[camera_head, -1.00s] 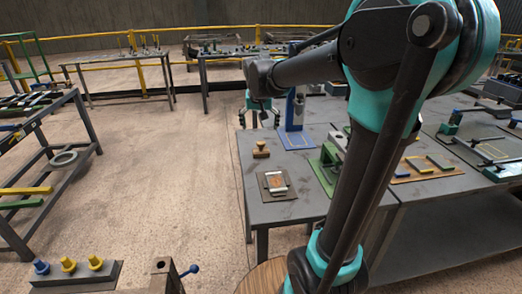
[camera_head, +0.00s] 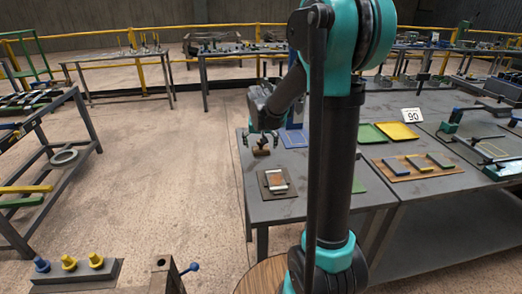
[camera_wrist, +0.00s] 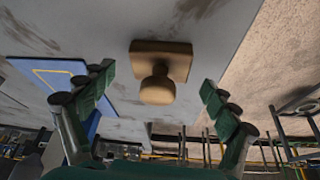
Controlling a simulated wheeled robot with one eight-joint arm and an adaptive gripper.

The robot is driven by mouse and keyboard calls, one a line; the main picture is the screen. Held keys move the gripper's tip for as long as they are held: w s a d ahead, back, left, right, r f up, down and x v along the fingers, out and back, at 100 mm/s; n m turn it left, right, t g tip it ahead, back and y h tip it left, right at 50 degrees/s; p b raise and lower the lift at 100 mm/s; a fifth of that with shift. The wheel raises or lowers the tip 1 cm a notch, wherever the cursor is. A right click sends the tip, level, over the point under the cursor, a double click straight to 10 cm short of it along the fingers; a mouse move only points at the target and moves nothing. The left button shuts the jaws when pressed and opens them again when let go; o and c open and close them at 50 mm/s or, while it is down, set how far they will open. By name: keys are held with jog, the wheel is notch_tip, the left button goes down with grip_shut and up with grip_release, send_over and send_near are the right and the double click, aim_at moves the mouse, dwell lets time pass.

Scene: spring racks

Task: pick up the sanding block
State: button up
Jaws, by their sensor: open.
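The sanding block (camera_head: 261,152) is a tan wooden block with a round knob on top. It sits on the grey table near its left edge. In the wrist view the block (camera_wrist: 160,60) and its knob are between and beyond the fingertips. My gripper (camera_head: 262,140) is above the block, with its fingers spread to either side of the knob. In the wrist view my gripper (camera_wrist: 157,90) shows both green-padded fingers wide apart, with nothing between the pads held. The fingers do not appear to touch the block.
A brown board (camera_head: 267,191) with a framed pale piece lies in front on the same table. Green and yellow trays (camera_head: 397,131) are further right. The floor left of the table is open.

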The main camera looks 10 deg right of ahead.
jog(key=shift+w+f, duration=0.2)
jog(key=shift+f, duration=0.35)
jog(key=shift+c, duration=0.6)
jog(key=c, duration=1.2)
jog(key=shift+o, duration=0.2)
jog(key=shift+r, duration=0.1)
notch_tip(320, 180, up, 20)
